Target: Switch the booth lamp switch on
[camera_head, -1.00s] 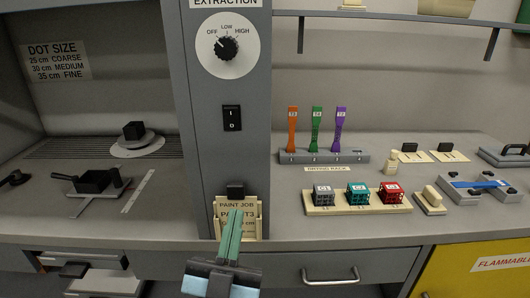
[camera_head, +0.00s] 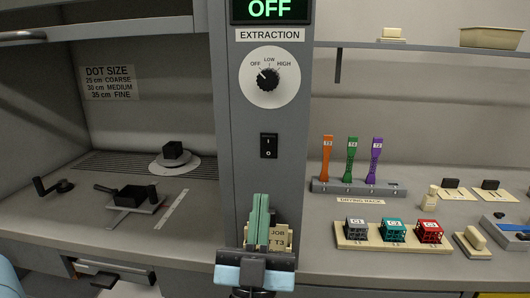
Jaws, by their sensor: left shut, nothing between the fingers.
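A black rocker switch (camera_head: 268,146) marked I and O sits on the grey column (camera_head: 230,120), below the extraction dial. No label naming it as the lamp switch shows, and I cannot tell which way it is pressed. My left gripper (camera_head: 260,198) is shut and empty, its green fingers pointing up. In the picture its tips are a little below the switch and slightly left of it, apart from it. The gripper hides part of a paint job card (camera_head: 281,238). My right gripper is not in view.
The extraction dial (camera_head: 269,79) points to OFF, under a green OFF display (camera_head: 270,9). A drying rack (camera_head: 330,186) with three coloured tools and a tray (camera_head: 375,245) with three small blocks stand right. A booth with a black crank device (camera_head: 130,195) is left.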

